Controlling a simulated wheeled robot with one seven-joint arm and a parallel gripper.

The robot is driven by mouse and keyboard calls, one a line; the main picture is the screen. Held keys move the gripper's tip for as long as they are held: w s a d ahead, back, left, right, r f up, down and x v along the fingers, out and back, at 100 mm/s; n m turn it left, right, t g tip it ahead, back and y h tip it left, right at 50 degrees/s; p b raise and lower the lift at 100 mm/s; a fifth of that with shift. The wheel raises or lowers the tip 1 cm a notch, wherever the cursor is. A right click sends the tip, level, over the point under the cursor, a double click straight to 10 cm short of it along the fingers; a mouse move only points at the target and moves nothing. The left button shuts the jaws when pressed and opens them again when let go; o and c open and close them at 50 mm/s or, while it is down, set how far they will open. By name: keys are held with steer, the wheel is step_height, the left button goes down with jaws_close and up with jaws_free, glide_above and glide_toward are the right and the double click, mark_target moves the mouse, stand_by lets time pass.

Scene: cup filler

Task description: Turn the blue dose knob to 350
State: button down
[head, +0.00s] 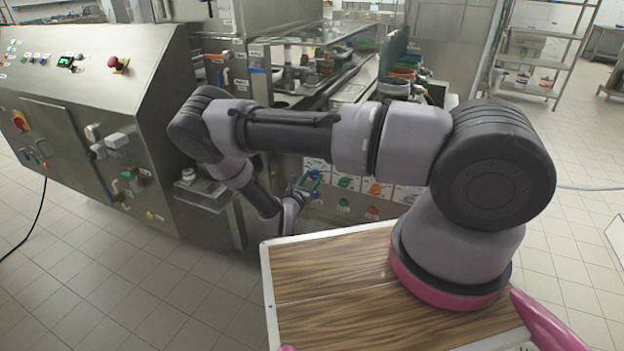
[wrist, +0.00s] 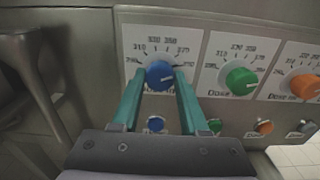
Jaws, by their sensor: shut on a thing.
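The blue dose knob (wrist: 159,75) is on a white dial plate with printed numbers around its upper side, in the upper middle of the wrist view. My gripper (wrist: 157,80) has one teal finger on each side of the knob and is shut on it. A pale mark on the knob's face seems to point right, but the exact reading is too small to tell. In the head view, my gripper (head: 307,182) is at the front panel of the machine, low behind my arm.
A green knob (wrist: 241,81) and an orange knob (wrist: 305,86) have their own dial plates to the right. A small blue button (wrist: 155,124) is below the blue knob. A grey metal bracket (wrist: 40,75) stands at the left. Open tiled floor (head: 130,285) lies at the front left.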

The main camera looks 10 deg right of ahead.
steer(key=n, duration=1)
steer(key=shift+n, duration=0.3)
stand_by(0.4)
steer(key=shift+c, duration=2.1)
jaws_free()
steer(key=v, duration=1.1)
steer(key=shift+r, duration=0.1)
